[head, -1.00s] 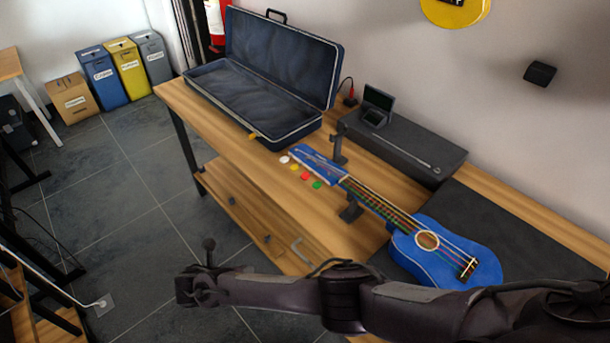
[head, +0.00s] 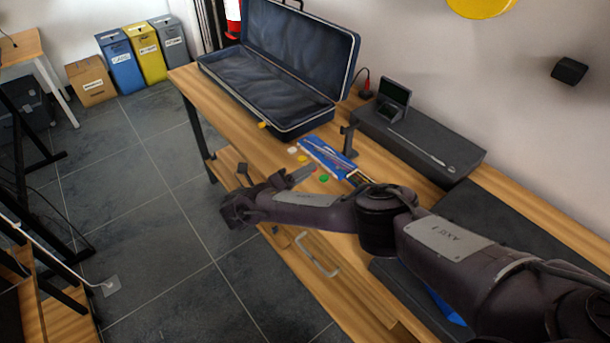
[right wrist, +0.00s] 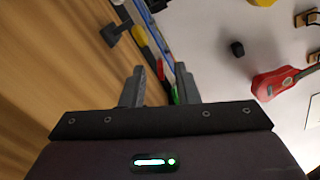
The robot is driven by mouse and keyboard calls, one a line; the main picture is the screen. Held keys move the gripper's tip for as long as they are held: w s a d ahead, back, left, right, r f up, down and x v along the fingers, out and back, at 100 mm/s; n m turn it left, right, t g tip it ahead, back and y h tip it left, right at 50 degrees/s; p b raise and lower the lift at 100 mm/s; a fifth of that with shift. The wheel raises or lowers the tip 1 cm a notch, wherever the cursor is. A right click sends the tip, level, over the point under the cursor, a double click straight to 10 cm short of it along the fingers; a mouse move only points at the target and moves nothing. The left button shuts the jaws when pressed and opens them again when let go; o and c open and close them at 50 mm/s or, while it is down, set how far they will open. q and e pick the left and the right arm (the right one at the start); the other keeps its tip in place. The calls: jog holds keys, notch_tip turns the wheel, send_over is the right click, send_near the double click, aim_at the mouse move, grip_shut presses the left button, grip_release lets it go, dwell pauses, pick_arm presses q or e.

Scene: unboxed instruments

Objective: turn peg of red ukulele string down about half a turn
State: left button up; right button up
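The blue ukulele headstock (head: 328,158) lies on the workbench, with its coloured pegs along the near side: white (head: 293,150), yellow (head: 302,160), red (head: 311,168) and green (head: 324,179). My right arm hides most of the neck and body. My right gripper (head: 302,176) is beside the red and green pegs. In the right wrist view its two fingers (right wrist: 159,82) are apart. The red peg (right wrist: 160,69) shows in the gap between them, with the green peg (right wrist: 176,95) close to one finger. Contact cannot be told. My left gripper is out of view.
An open dark case (head: 275,85) stands at the back left of the workbench (head: 232,128). A black stand (head: 348,140) rises beside the headstock. A dark box (head: 425,142) with a small device (head: 393,98) is behind.

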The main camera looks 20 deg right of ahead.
jog(key=shift+d, duration=0.15)
jog(key=shift+c, duration=0.3)
grip_shut()
jog(key=shift+m, duration=0.3)
jog(key=shift+m, duration=3.1)
